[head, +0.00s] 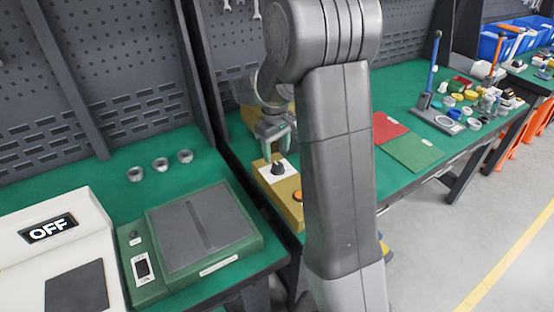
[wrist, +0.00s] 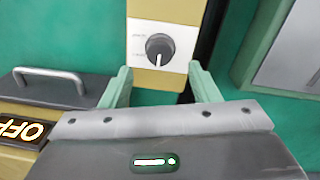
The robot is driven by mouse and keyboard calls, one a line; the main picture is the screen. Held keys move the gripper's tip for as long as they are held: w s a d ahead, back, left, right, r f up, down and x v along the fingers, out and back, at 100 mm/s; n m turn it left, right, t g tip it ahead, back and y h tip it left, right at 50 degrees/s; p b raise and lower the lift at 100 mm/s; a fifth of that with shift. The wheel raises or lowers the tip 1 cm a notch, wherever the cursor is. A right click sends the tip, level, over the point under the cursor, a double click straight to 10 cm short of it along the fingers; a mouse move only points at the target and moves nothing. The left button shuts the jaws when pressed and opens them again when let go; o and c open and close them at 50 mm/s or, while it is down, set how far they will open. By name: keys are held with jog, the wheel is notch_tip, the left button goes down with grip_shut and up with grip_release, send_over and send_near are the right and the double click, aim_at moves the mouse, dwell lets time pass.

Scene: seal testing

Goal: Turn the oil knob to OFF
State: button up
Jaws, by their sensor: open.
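The oil knob looks to be the black round knob (wrist: 159,48) on a white plate on a tan box; its label is too small to read. Its white pointer line points down in the wrist view. In the head view the knob (head: 278,167) sits on top of the tan box (head: 287,190), beside my arm. My gripper (wrist: 160,80) is open, with its two pale green fingers apart and nothing between them. In the wrist view the knob lies just beyond the fingertips, between them sideways. In the head view my gripper (head: 281,140) is above the knob.
An orange button (head: 298,196) is on the same tan box. A green device with a grey plate (head: 200,230) and a white machine with an OFF display (head: 48,229) stand left. Red (head: 388,127) and green mats (head: 413,151) lie right. A metal handle (wrist: 48,76) shows in the wrist view.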

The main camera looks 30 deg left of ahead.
aim_at(277, 164)
notch_tip(277, 164, up, 8)
jog(key=shift+s+r, duration=0.2)
jog(key=shift+f, duration=0.15)
jog(key=f, duration=1.3)
jog(key=shift+w+f, duration=0.3)
jog(key=shift+f, duration=0.05)
